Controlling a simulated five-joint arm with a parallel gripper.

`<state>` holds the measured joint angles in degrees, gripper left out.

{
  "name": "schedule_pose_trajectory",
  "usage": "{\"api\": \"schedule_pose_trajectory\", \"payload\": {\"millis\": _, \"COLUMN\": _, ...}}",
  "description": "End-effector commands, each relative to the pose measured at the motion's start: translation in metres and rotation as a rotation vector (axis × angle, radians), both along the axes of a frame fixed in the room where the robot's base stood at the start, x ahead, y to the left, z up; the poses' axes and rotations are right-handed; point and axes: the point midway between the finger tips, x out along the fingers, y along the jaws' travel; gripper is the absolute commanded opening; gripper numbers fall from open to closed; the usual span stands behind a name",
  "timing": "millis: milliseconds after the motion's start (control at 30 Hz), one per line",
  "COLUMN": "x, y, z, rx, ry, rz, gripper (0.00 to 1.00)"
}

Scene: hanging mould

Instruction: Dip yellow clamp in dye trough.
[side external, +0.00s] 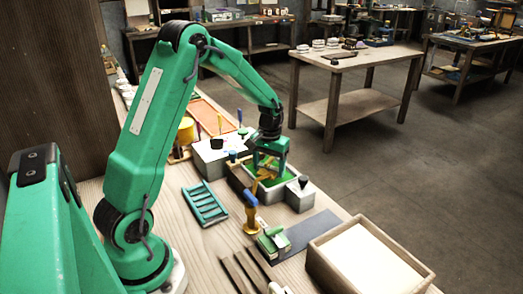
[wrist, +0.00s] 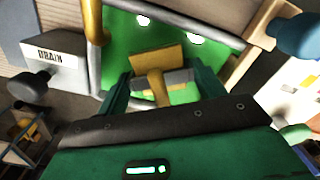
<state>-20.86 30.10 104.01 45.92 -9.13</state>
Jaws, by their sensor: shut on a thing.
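In the wrist view, my gripper (wrist: 163,84) holds the yellow clamp (wrist: 157,60) against a background of green dye (wrist: 118,38). I cannot tell whether the clamp's lower end touches the dye. The fingers and trough wall hide part of the clamp.
A grey block marked DRAIN (wrist: 60,58) with a dark knob stands beside the trough. A green rack (side external: 205,204), a blue-topped yellow tool (side external: 251,212) and a wooden tray (side external: 368,262) are nearby. A white-topped box (side external: 212,157) stands behind.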

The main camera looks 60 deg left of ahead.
Motion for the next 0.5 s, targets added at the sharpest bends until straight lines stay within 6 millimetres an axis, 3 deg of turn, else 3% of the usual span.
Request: {"api": "schedule_pose_trajectory", "payload": {"millis": 500, "x": 0.001, "y": 0.000, "z": 0.019, "rx": 0.001, "ry": -0.003, "rz": 0.000, "gripper": 0.44}}
